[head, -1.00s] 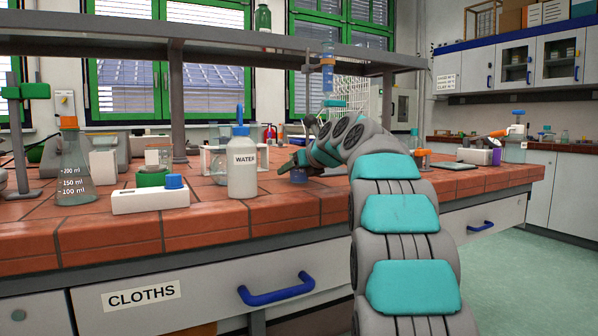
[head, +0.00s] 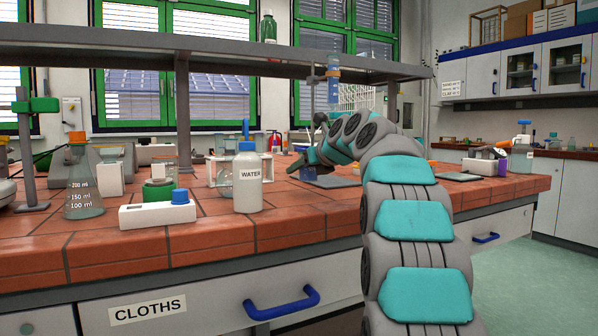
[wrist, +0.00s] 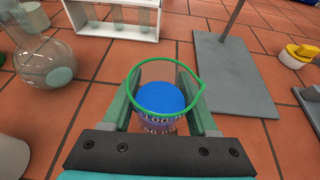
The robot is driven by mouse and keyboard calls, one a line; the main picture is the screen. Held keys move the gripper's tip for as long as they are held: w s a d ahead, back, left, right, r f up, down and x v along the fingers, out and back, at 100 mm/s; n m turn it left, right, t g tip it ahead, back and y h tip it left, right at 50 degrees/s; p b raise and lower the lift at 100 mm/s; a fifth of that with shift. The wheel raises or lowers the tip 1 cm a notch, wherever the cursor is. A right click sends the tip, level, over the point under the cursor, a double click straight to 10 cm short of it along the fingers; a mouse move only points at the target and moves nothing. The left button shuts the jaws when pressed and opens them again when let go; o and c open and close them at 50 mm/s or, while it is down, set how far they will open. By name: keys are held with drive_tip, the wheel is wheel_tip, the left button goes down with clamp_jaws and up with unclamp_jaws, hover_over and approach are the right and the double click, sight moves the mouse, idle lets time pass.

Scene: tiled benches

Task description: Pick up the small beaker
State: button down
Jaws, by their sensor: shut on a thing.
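The small beaker (wrist: 163,97) shows in the wrist view with a green-edged rim, a spout at the right and blue contents. White markings show on its side. My gripper (wrist: 158,76) has its two green fingers on either side of the beaker and is shut on it. The beaker looks upright. Whether its base touches the bench cannot be told. In the head view my gripper (head: 308,162) is over the bench, right of the white WATER bottle (head: 247,180), and the beaker (head: 307,174) is small and partly hidden there.
A grey stand base (wrist: 237,75) with a rod lies close right of the beaker. A round flask (wrist: 47,62) and white rack (wrist: 118,20) are at the left and back. A shelf (head: 230,50) runs above the bench.

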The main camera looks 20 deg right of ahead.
drive_tip(key=s+d, duration=0.2)
drive_tip(key=s, duration=0.2)
drive_tip(key=s+d+r, duration=0.1)
drive_tip(key=s+d, duration=0.1)
drive_tip(key=s, duration=0.2)
drive_tip(key=s+d+p, duration=0.1)
drive_tip(key=s+d, duration=0.1)
drive_tip(key=s, duration=0.3)
drive_tip(key=shift+d+r, duration=0.15)
drive_tip(key=shift+d, duration=0.25)
drive_tip(key=c, duration=0.8)
unclamp_jaws()
clamp_jaws()
drive_tip(key=shift+s, duration=0.1)
